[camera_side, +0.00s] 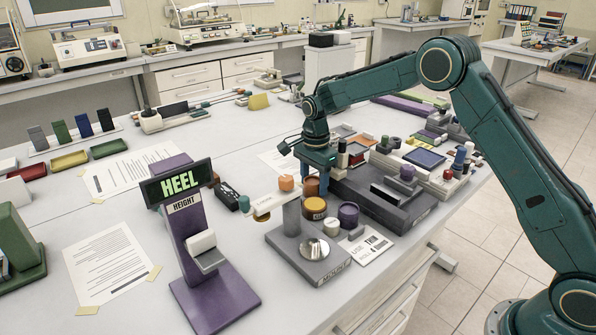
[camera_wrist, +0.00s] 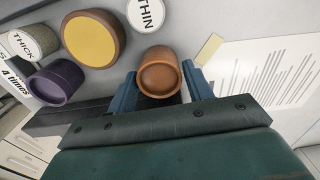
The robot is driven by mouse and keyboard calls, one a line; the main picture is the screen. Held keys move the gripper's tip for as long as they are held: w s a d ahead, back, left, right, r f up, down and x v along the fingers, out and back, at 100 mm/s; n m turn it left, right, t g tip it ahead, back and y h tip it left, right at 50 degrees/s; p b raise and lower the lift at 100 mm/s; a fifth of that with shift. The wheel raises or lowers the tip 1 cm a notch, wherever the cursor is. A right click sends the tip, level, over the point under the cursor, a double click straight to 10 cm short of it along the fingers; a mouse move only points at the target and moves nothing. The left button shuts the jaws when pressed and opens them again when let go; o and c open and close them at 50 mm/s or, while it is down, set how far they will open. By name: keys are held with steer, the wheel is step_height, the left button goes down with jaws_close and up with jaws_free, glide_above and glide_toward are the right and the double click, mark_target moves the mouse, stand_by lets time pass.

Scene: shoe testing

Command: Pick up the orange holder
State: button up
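The orange holder (camera_wrist: 160,72) is a small round orange-brown cup, seen in the wrist view between the two blue fingers of my gripper (camera_wrist: 162,88). The fingers stand one on each side of it, and its open end faces the camera. I see no clear grip; the fingers look open around it. In the side view the holder (camera_side: 311,187) sits just below my gripper (camera_side: 320,178), behind the yellow-topped round container, which hides its lower part.
A dark grey block device (camera_side: 385,205) is at the right. A paper sheet (camera_wrist: 270,72) lies beside the holder.

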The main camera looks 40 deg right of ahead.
mark_target(314, 182)
steer(key=c, duration=0.6)
steer(key=shift+r, duration=0.1)
steer(key=shift+c, duration=0.2)
step_height(314, 182, up, 20)
stand_by(0.8)
